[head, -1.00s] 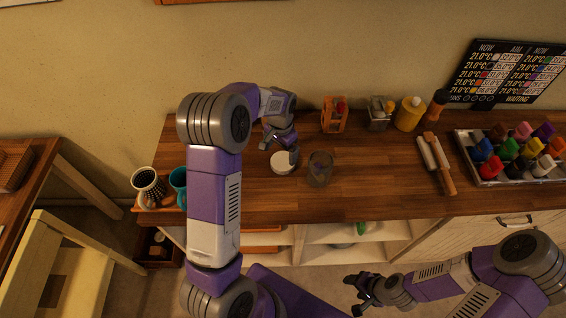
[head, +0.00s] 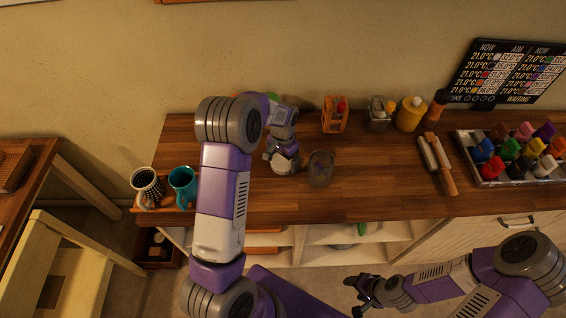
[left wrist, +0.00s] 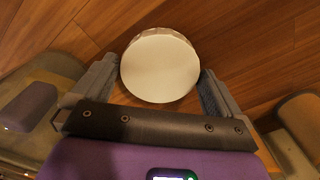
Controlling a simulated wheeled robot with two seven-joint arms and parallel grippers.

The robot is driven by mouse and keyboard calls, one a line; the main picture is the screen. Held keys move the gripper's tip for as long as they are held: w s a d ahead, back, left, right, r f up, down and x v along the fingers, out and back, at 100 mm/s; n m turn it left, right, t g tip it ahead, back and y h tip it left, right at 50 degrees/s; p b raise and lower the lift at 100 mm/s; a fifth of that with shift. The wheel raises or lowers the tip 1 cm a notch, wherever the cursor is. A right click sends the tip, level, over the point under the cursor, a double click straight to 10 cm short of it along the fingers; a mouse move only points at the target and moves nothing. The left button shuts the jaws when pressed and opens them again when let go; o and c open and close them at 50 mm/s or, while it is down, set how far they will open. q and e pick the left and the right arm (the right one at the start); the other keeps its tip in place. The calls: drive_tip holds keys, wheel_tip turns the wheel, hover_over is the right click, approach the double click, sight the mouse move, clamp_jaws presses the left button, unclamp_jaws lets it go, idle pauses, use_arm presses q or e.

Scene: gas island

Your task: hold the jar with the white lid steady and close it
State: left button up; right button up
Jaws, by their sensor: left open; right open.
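The round white lid (head: 285,169) is at the counter's middle left, partly hidden under my left gripper (head: 282,157). In the left wrist view the white lid (left wrist: 160,66) sits between the two spread fingers of the left gripper (left wrist: 156,82), which is open around it. I cannot tell whether the fingers touch it. A glass jar (head: 320,169) with something purplish showing in it stands just right of the lid. It looks uncovered. My right gripper (head: 362,291) is open and empty, low in front of the counter, away from the jar.
A patterned cup (head: 147,185) and a teal mug (head: 183,183) stand at the left end. An orange holder (head: 335,115), a grey container (head: 379,114) and a yellow bottle (head: 409,115) line the back. A rolling pin (head: 437,163) and a tray (head: 490,180) are right.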

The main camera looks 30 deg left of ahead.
sight(283, 161)
use_arm(q)
drive_tip(key=c, duration=0.9)
drive_tip(key=shift+o, duration=0.2)
wheel_tip(283, 161, up, 10)
drive_tip(key=p, duration=0.1)
